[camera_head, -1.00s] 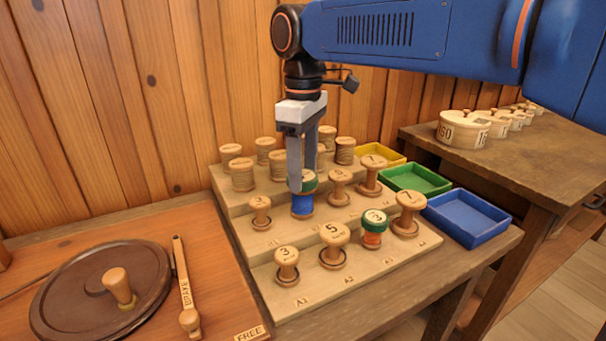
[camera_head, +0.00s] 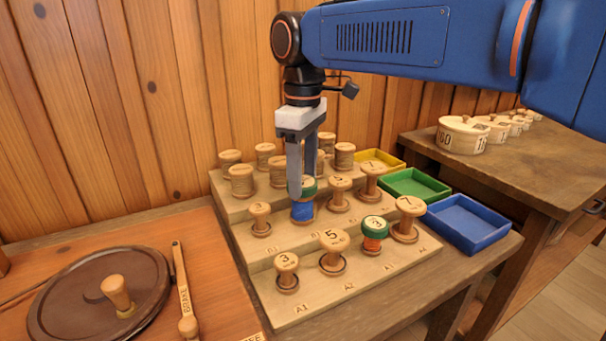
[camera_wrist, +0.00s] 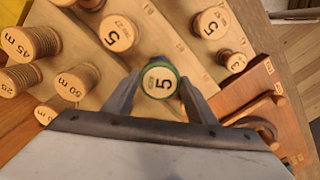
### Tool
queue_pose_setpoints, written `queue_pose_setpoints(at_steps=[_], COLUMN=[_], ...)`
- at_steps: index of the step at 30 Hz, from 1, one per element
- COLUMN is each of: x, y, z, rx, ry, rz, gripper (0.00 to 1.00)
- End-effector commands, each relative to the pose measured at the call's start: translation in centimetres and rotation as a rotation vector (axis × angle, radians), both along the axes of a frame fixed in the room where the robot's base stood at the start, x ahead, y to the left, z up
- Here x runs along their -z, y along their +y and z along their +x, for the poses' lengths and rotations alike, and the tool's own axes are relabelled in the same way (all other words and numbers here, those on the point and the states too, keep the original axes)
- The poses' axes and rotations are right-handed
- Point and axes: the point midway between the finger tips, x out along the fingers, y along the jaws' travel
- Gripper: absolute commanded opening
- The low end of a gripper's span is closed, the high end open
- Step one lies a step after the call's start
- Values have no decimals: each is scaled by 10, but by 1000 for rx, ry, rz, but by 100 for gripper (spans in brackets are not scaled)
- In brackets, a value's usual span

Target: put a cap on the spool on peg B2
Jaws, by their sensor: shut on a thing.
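My gripper (camera_head: 300,190) points straight down over the middle step of the stepped rack (camera_head: 305,313). It is shut on a round green-edged cap (camera_head: 310,188) with a pale top marked 5. The cap top (camera_wrist: 159,82) shows between the fingers in the wrist view. Directly under it is the blue-wound spool (camera_head: 302,211), upright, second from the left in the middle row, on B2. The cap looks level and at the top of the blue winding. The near finger covers part of both, so I cannot tell whether it is fully seated.
Bare spool 3 (camera_head: 260,221) stands left of B2 and another spool (camera_head: 339,194) right. In front are several spools, one green-capped with red winding (camera_head: 374,229). Wound spools (camera_head: 241,181) stand behind. Yellow (camera_head: 396,160), green (camera_head: 414,190) and blue (camera_head: 467,233) trays lie right.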

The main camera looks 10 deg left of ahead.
Motion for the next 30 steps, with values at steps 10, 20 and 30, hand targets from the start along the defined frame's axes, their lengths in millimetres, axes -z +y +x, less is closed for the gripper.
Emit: queue_pose_setpoints(at_steps=[10, 20, 30], x=[4, 9, 12], y=[0, 0, 0], z=[0, 0, 0], rx=[0, 0, 0], ry=[0, 0, 0], rz=[0, 0, 0], gripper=[30, 30, 59])
